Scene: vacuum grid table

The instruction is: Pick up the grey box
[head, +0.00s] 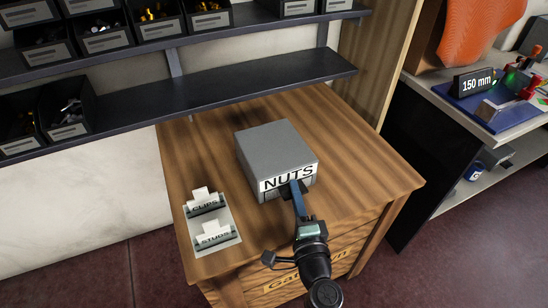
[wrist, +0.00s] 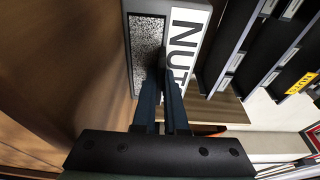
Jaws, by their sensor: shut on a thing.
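The grey box (head: 270,146) sits on the wooden table, with a white label reading "NUTS" (head: 287,178) on its front face. My gripper (head: 297,187) reaches the front of the box from the near side, its fingertips at the lower part of that face, below the label. In the wrist view the box's front (wrist: 147,48) shows a speckled grey panel beside the label. My gripper (wrist: 161,78) there has its two dark fingers close together, shut on the front of the box. The exact gripped part is hidden behind the fingers. I cannot tell any gap under the box.
The wooden table (head: 355,165) is bare to the right of the box. Holders labelled "CLIPS" (head: 204,205) and "STUDS" (head: 214,236) stand at the left on a pale plate. A dark shelf (head: 225,85) overhangs the back. A side bench (head: 480,115) stands at the right.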

